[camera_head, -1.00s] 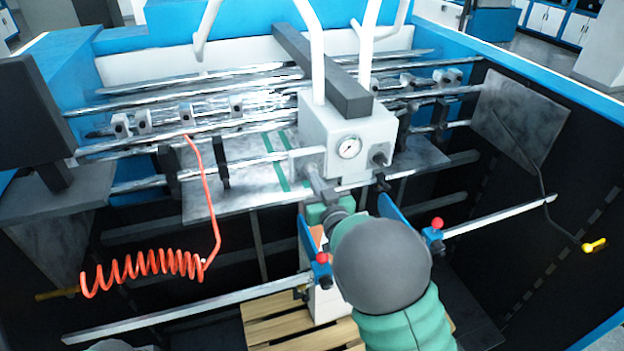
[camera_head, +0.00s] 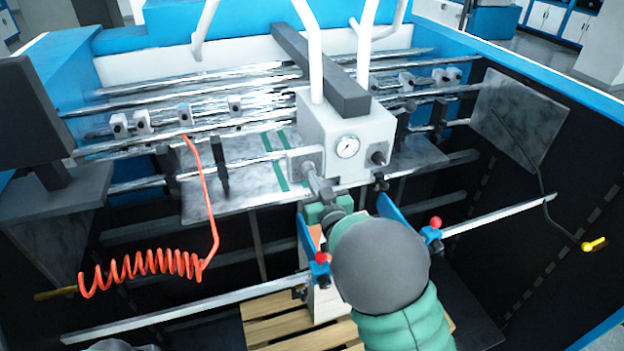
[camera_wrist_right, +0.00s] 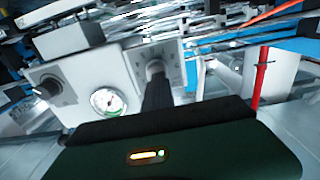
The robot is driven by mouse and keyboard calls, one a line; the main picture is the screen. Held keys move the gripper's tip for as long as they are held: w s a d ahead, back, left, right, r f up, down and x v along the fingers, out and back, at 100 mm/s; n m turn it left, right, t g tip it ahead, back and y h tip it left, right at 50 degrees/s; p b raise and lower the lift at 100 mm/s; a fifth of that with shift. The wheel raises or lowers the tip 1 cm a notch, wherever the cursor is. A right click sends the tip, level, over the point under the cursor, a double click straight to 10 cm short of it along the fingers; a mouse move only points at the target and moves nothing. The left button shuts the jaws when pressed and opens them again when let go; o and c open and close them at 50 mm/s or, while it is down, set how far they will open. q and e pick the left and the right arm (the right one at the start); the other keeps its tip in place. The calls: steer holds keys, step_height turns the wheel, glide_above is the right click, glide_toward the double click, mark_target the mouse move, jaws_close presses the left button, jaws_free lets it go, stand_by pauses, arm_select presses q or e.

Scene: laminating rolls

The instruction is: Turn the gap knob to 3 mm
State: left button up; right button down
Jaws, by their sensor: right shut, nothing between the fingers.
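A white machine box (camera_head: 340,118) carries a round pressure gauge (camera_head: 347,147). A grey knob (camera_head: 308,165) sits on a light square plate at the box's left front, and a black knob (camera_head: 379,158) is at the right. I cannot tell from labels which is the gap knob. My right gripper (camera_head: 314,178) is shut and empty, its fingers pointing at the grey knob. In the right wrist view the dark fingers (camera_wrist_right: 157,92) end just at the grey knob (camera_wrist_right: 155,67); contact is unclear, and no scale reading is legible. My left gripper is out of view.
Metal rollers (camera_head: 200,110) run across the machine behind the box. A coiled red hose (camera_head: 140,268) hangs at the left. Blue side plates with red-knobbed clamps (camera_head: 433,228) stand close to my right forearm. A wooden pallet (camera_head: 265,315) lies below.

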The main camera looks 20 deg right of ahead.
steer(key=shift+w+d+r, duration=0.15)
steer(key=shift+d+r, duration=0.1)
steer(key=shift+r, duration=0.05)
